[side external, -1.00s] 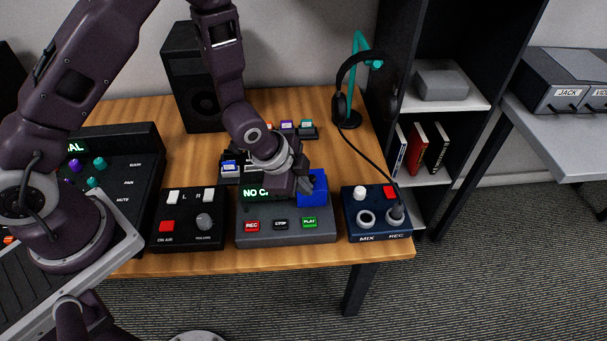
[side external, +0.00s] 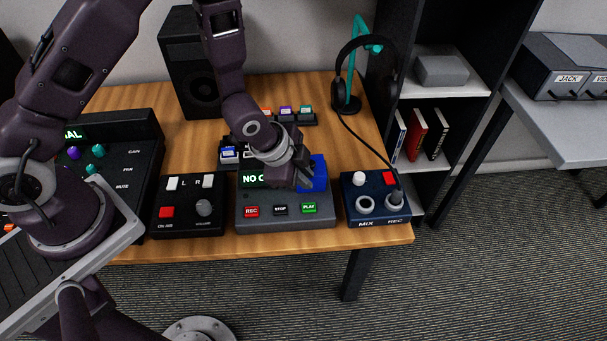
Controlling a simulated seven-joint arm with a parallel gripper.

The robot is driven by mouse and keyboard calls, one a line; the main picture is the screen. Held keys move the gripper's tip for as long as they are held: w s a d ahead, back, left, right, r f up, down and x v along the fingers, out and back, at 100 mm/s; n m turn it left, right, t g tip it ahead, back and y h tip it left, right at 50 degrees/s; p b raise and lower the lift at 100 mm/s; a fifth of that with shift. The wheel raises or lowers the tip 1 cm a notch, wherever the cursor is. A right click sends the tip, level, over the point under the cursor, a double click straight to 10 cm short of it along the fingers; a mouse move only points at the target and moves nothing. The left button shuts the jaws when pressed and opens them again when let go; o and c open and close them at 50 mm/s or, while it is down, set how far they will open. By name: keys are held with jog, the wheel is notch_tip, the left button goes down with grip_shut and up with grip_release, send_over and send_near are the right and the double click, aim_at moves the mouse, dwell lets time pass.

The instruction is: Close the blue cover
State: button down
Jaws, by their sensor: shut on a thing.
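The blue cover (side external: 319,174) stands up at the right end of the grey deck (side external: 285,224), beside its display, which reads "NO C" before my gripper hides the rest. It looks raised, but its exact angle is hard to tell. My gripper (side external: 307,180) is at the cover's left side, its fingers shut on the cover and hiding part of it. The deck's front carries red REC, black STOP and green PLAY buttons.
A black L/R box (side external: 187,225) is left of the deck. A blue MIX/REC box (side external: 376,213) with a plugged cable is close on the right. Headphones on a teal stand (side external: 361,45), a speaker (side external: 190,70) and small coloured cartridges (side external: 285,111) are behind.

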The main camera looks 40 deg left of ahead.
jog(key=shift+s+r, duration=0.1)
jog(key=shift+r, duration=0.4)
jog(key=s+d+r, duration=0.3)
jog(key=s+r, duration=0.1)
jog(key=s, duration=0.4)
jog(key=s+a+r+n, duration=0.1)
jog(key=a+r+n, duration=0.25)
jog(key=r, duration=0.45)
jog(key=s+a+r+n, duration=0.1)
jog(key=a+r+n, duration=0.25)
jog(key=r, duration=0.45)
jog(key=s+a+r+n, duration=0.2)
jog(key=s+a+r, duration=0.1)
jog(key=s, duration=0.3)
jog(key=s+a+r+n+y, duration=0.1)
jog(key=s+a+r+n, duration=0.2)
jog(key=s+r, duration=0.2)
jog(key=shift+s+a+r+t+y, duration=0.25)
jog(key=shift+s+t+y, duration=0.05)
jog(key=shift+s, duration=0.25)
